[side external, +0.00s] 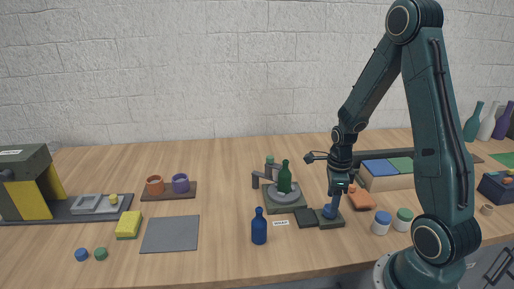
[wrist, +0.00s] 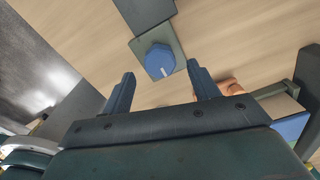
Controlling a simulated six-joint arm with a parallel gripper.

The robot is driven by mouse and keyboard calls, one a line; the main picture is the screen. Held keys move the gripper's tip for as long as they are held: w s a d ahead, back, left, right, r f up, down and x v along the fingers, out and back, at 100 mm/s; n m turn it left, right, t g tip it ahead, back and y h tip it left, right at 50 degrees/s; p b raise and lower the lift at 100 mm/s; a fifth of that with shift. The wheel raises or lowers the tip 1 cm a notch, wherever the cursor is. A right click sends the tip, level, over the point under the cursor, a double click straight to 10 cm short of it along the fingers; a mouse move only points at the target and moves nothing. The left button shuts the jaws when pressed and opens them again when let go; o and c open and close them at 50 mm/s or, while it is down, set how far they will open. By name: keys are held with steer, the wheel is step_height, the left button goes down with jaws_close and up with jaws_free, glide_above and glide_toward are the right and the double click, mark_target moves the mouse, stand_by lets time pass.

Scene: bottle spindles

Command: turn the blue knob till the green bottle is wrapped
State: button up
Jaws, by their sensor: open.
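The green bottle (side external: 285,177) stands upright on the round grey turntable of a green-grey base (side external: 287,205), with small dark posts and a green-topped spool beside it. I cannot make out any wrap on the bottle. The blue knob (side external: 329,211) sits on a small dark plate in front and to the right of that base. It also shows in the wrist view (wrist: 160,61), with a white line on its top. My gripper (side external: 335,197) is open above the knob. In the wrist view its two fingers (wrist: 160,82) are apart, with the knob ahead between them, not gripped.
A blue bottle (side external: 259,227) stands left of the knob. An orange object (side external: 361,198) and two lidded jars (side external: 382,222) are close on the right. A grey mat (side external: 170,234) and a yellow sponge (side external: 128,225) lie farther left. The table between mat and blue bottle is clear.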

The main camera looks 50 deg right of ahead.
steer(key=shift+f, duration=1.35)
steer(key=c, duration=1)
steer(key=shift+o, duration=0.2)
